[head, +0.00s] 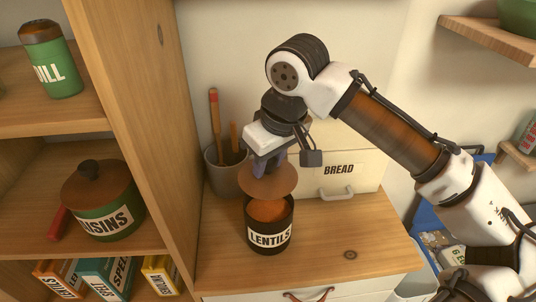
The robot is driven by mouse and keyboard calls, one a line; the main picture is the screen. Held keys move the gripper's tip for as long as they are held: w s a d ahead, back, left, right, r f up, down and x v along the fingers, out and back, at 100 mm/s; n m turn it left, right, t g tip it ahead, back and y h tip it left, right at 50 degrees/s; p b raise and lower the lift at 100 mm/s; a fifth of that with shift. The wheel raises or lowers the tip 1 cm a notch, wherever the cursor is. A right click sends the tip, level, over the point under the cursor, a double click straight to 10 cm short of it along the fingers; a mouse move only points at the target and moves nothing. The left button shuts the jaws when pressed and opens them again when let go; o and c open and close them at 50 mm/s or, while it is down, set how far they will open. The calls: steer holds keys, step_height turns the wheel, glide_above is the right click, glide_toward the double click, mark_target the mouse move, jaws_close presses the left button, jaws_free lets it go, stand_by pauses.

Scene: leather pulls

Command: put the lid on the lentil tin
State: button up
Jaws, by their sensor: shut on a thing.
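The lentil tin (269,239) is dark, with a white LENTILS label, and stands upright on the wooden counter. Its top is uncovered and orange-brown lentils (269,210) show inside. My gripper (266,165) is above the tin, shut on the round brown lid (268,182). The lid hangs a little above the tin's back rim, slightly tilted, and appears apart from it. The fingers hide the lid's knob and part of its top.
A cream BREAD box (350,170) and a grey pot of utensils (222,172) stand behind the tin. A wooden shelf unit (150,120) on the left holds a green RAISINS pot (108,215) and a DILL tin (50,65). The counter right of the tin (350,235) is clear.

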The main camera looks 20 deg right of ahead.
mark_target(271, 176)
step_height(271, 176, down, 4)
steer(key=b, duration=0.3)
steer(key=shift+f+b, duration=0.1)
steer(key=shift+b, duration=0.2)
steer(key=shift+f+b, duration=0.5)
steer(key=shift+f, duration=0.5)
steer(key=shift+s, duration=0.1)
steer(key=shift+f, duration=0.55)
stand_by(0.4)
steer(key=o, duration=1.1)
